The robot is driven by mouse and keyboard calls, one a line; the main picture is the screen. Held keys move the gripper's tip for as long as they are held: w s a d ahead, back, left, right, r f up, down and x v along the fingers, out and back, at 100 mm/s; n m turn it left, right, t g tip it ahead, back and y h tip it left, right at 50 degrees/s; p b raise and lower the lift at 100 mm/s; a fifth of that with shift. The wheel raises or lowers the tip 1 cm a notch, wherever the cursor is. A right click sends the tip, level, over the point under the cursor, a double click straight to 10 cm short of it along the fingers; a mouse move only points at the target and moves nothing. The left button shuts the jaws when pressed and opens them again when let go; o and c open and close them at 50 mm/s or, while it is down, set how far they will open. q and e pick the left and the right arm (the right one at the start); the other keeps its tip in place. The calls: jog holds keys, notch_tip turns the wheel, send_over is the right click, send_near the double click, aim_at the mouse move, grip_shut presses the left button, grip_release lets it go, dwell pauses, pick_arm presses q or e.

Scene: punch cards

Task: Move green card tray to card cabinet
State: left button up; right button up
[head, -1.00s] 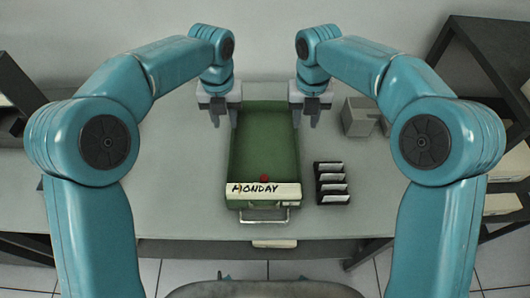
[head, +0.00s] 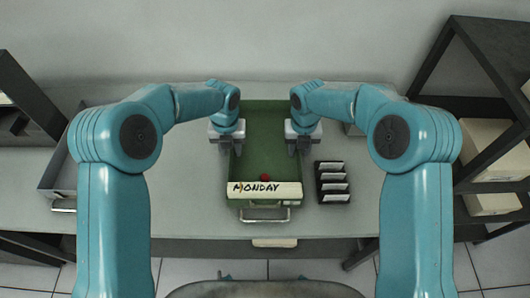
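The green card tray (head: 268,130) lies on the grey table, long side running away from me. Its front bears a white label reading MONDAY, a metal handle and a small red ball-like spot just behind the label. My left gripper (head: 231,148) is down at the tray's left side wall. My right gripper (head: 298,146) is down at the right side wall. The fingers are small and partly hidden, so I cannot tell whether they grip the walls. No card cabinet can be clearly identified.
A black rack (head: 332,182) of several white-edged cards stands close to the tray's right. A grey open tray (head: 62,165) lies at the table's left. A dark shelf with pale boxes (head: 490,146) stands at right, and another dark frame at left.

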jog(key=shift+w, duration=0.1)
pick_arm(q)
jog(key=shift+f, duration=0.1)
jog(key=shift+c, duration=0.6)
pick_arm(e)
jog(key=shift+c, duration=0.6)
pick_arm(q)
grip_shut()
pick_arm(e)
grip_shut()
pick_arm(q)
jog(key=shift+w+r, duration=0.1)
jog(key=shift+r, duration=0.1)
pick_arm(e)
jog(key=shift+r, duration=0.1)
